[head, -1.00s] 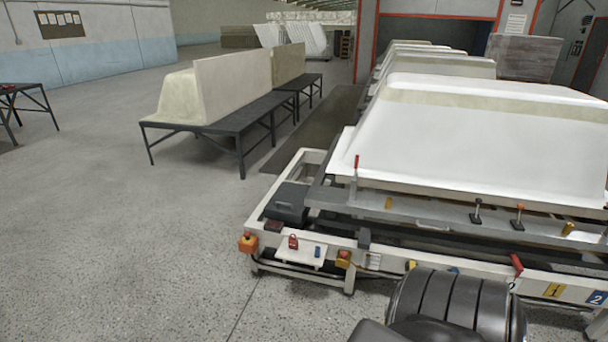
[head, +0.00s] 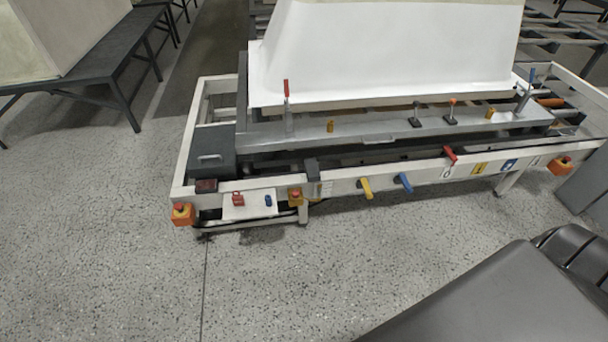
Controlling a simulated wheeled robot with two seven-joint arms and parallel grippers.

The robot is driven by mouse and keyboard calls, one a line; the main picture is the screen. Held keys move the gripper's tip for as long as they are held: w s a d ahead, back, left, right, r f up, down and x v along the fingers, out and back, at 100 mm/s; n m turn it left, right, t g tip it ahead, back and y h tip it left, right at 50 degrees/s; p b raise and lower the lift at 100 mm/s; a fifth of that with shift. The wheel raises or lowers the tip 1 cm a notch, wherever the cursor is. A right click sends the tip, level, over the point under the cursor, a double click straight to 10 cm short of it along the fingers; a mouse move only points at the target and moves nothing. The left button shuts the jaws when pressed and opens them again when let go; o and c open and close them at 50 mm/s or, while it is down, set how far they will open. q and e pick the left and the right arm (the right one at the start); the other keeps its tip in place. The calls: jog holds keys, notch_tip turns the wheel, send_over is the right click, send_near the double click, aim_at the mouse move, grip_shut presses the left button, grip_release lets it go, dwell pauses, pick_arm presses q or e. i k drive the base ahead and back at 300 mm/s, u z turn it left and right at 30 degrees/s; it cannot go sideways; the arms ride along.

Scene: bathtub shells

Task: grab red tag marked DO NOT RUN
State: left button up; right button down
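A small red item (head: 238,198), shaped like a tag or padlock, sits on a white panel (head: 253,211) at the front left of the machine frame. Any lettering on it is too small to read, so I cannot tell if it is the DO NOT RUN tag. A small blue item (head: 268,200) is beside it. Neither of my grippers is in view; only dark parts of my own body show at the lower right.
A white tub shell (head: 385,50) sits on the white frame (head: 345,187). The floor ahead is clear.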

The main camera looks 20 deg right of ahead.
aim_at(238, 200)
jog(key=z, duration=0.7)
jog(key=i, duration=0.85)
jog(key=z, duration=0.5)
